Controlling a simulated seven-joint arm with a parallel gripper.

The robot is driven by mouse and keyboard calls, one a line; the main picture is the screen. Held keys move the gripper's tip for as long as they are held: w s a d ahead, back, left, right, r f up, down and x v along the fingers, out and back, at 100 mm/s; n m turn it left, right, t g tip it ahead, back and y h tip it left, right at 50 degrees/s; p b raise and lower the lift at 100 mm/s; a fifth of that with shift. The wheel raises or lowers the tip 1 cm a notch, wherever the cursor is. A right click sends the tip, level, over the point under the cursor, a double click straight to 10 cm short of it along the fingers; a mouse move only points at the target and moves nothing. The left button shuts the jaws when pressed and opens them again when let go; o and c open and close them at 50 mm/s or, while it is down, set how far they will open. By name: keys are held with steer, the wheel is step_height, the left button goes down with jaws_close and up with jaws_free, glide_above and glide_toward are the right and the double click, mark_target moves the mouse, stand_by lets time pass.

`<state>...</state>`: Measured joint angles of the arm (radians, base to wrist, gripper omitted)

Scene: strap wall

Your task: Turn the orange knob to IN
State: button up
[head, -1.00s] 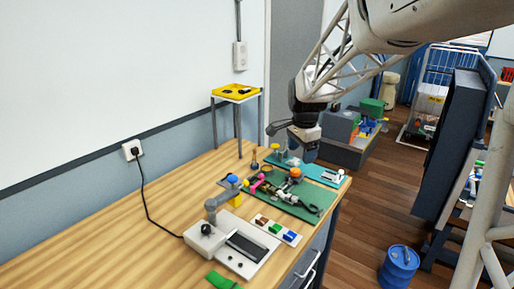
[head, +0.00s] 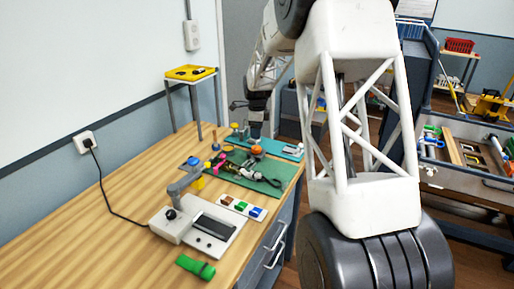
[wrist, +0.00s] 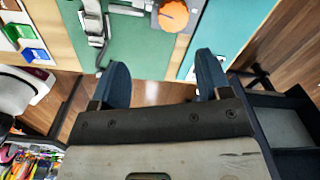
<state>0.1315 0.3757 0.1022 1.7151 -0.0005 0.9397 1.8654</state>
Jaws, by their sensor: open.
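The orange knob (head: 256,150) sits at the far end of the wooden workbench, where the green mat meets the teal board. It also shows at the top edge of the wrist view (wrist: 173,15), partly cut off, with a pale pointer or plate beside it. Its markings are too small to read, so I cannot tell its setting. My gripper (head: 256,136) is just above the knob in the head view. In the wrist view my gripper (wrist: 163,72) has its two blue fingers wide apart with nothing between them; the knob lies beyond the fingertips.
The green mat (head: 237,180) holds a strap with buckles and dark tools. A yellow-topped stand (head: 191,73) is behind. The bench's left side is clear.

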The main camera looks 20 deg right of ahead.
mark_target(257, 148)
steer(key=shift+w+d+f+m, duration=0.2)
steer(key=shift+w+f+m, duration=0.05)
steer(key=shift+w+f, duration=0.25)
steer(key=shift+w+d+f+m, duration=0.15)
steer(key=shift+w+f+m, duration=0.1)
steer(key=shift+w+f, duration=0.2)
steer(key=shift+f, duration=3.9)
steer(key=shift+c, duration=0.2)
steer(key=c, duration=0.9)
